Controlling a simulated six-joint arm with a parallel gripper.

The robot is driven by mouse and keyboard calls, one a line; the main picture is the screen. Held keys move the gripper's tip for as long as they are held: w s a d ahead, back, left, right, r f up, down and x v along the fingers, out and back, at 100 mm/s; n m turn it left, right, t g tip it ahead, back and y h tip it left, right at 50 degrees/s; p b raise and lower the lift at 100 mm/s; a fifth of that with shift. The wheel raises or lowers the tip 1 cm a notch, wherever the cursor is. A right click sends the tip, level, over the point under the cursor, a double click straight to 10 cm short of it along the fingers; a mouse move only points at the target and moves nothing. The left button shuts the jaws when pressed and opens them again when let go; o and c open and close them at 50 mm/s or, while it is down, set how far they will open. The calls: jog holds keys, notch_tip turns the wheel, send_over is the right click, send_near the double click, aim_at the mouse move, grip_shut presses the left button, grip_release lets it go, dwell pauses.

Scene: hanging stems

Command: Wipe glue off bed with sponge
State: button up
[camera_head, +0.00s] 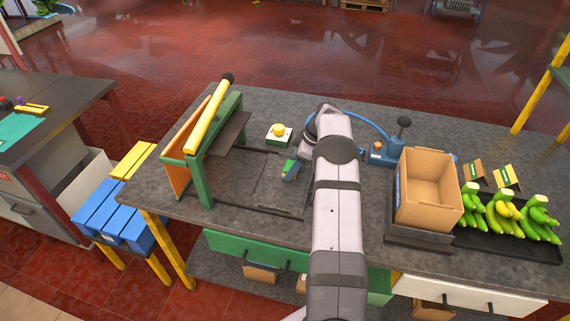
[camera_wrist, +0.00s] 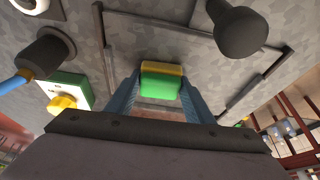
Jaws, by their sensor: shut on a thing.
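The sponge, yellow on one side and green on the other, shows in the wrist view (camera_wrist: 161,82) between my two blue fingers. In the head view its green part (camera_head: 290,165) shows just left of my arm. My gripper (camera_wrist: 160,92) is shut on the sponge, near the right end of the bed. The bed (camera_head: 263,182) is a flat grey area inside a thin dark frame on the bench; the frame also shows in the wrist view (camera_wrist: 190,31). I cannot tell whether the sponge touches the bed. I cannot make out any glue; my arm hides part of the area.
A green and orange stand with a yellow bar (camera_head: 208,118) rises at the bed's left. A yellow button box (camera_head: 279,133) sits behind the bed. A blue device with a hose (camera_head: 385,152), a cardboard box (camera_head: 428,188) and bananas (camera_head: 506,215) stand to the right.

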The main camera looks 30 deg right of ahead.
jog(key=shift+s+d, duration=0.65)
jog(key=shift+s+r+p, duration=0.15)
jog(key=shift+r+p, duration=0.1)
jog(key=shift+p, duration=0.45)
jog(key=shift+a+f, duration=0.25)
jog(key=shift+f, duration=0.15)
jog(key=shift+w+a+b, duration=1.4)
jog(key=shift+w+a, duration=1.25)
jog(key=shift+w, duration=0.2)
jog(key=shift+s+d+r, duration=0.1)
jog(key=shift+s+d, duration=0.1)
jog(key=shift+d, duration=0.1)
jog(key=shift+s+d+b, duration=1)
jog(key=shift+s+d, duration=1.45)
jog(key=shift+s, duration=0.05)
jog(key=shift+s+d+r, duration=0.15)
jog(key=p, duration=0.4)
send_near(273, 171)
jog(key=shift+s+d+r, duration=1.3)
jog(key=shift+s+d, duration=0.45)
jog(key=shift+d, duration=0.05)
